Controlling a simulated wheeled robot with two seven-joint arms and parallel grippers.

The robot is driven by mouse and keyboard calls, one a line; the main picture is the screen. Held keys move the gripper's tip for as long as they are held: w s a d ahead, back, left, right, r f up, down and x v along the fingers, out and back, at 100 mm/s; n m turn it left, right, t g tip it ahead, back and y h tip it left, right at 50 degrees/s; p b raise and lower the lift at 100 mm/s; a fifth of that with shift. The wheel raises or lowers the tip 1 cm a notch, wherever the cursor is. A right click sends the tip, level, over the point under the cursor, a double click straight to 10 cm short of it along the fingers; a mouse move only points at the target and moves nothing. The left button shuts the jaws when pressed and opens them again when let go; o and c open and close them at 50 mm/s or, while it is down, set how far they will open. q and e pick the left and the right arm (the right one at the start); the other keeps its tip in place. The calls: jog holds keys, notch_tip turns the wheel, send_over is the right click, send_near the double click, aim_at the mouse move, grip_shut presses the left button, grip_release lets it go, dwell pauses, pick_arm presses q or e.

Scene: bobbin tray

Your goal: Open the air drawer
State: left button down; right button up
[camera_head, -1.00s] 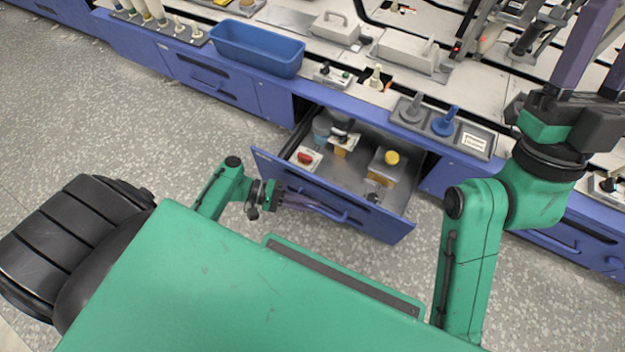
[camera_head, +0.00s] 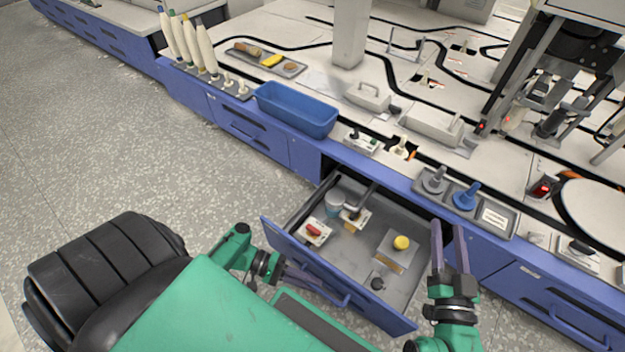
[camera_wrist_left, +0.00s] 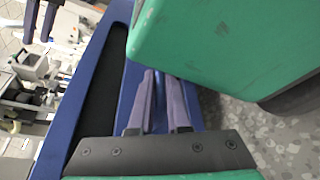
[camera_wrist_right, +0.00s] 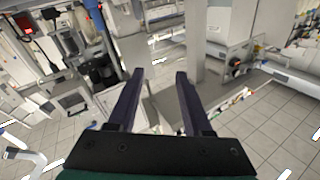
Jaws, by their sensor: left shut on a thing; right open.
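The air drawer (camera_head: 385,316) is a blue-fronted drawer pulled out from the bench, with a grey inside holding several fittings. My left gripper (camera_head: 318,288) is at the drawer front, shut on its blue handle (camera_head: 337,296). In the left wrist view the two fingers (camera_wrist_left: 158,100) lie against the blue drawer front (camera_wrist_left: 118,95), and my green body hides part of it. My right gripper (camera_head: 449,226) is open and empty, raised beside the drawer's right side, its fingers pointing up in the head view. In the right wrist view its fingers (camera_wrist_right: 157,98) are apart with nothing between them.
In the drawer are a red-button box (camera_head: 314,232), a yellow-knobbed block (camera_head: 400,246) and a small dark knob (camera_head: 377,283). On the bench above are a blue bin (camera_head: 297,110) and a grey tray (camera_head: 490,219) with grey and blue spindles.

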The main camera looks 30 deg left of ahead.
pick_arm(q)
jog(key=shift+s, duration=0.15)
pick_arm(e)
jog(key=shift+s+f, duration=0.2)
jog(key=shift+f, duration=0.3)
pick_arm(q)
jog(key=c, duration=0.9)
grip_release()
jog(key=shift+a, duration=0.1)
